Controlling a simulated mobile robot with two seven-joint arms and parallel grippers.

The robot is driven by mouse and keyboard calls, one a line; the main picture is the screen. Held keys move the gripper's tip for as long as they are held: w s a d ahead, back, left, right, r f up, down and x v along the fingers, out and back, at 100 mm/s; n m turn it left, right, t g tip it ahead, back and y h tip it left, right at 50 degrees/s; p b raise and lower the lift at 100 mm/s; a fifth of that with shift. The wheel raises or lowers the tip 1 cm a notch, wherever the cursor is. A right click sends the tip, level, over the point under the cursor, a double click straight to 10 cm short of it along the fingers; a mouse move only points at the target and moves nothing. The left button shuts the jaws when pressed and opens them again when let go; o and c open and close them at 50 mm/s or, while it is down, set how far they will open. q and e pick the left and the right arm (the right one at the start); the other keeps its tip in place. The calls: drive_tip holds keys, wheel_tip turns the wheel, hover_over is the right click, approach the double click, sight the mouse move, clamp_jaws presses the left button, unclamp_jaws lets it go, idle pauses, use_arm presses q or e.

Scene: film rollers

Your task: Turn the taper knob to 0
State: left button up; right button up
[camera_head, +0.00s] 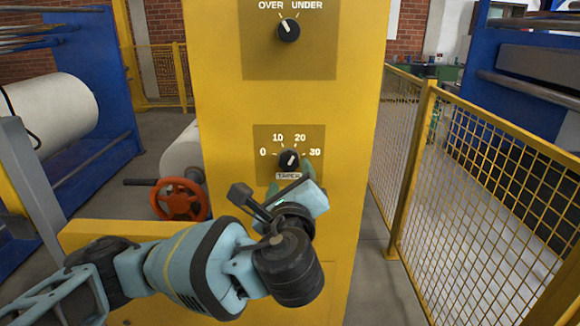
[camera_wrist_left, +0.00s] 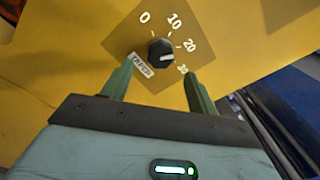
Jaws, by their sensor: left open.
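The black taper knob (camera_head: 289,160) sits on a dark yellow plate with the numbers 0, 10, 20 and 30 and a label reading TAPER. Its white mark points to the upper right, roughly between 20 and 30. In the left wrist view the knob (camera_wrist_left: 161,51) shows between and just beyond my fingertips, with its mark toward the 20 to 30 side. My left gripper (camera_head: 290,180) is open and empty just below and in front of the knob. In the wrist view its green fingers (camera_wrist_left: 160,72) are apart, one on each side, with no contact visible. My right gripper is not in view.
Above on the same yellow cabinet (camera_head: 225,110) is an OVER/UNDER knob (camera_head: 288,30). A red handwheel (camera_head: 180,199) is left of the cabinet. A yellow mesh fence (camera_head: 480,170) stands to the right. White film rolls (camera_head: 50,110) are at the left.

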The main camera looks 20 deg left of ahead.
sight(290, 166)
use_arm(q)
drive_tip(key=shift+x, duration=2.75)
drive_tip(key=c, duration=1)
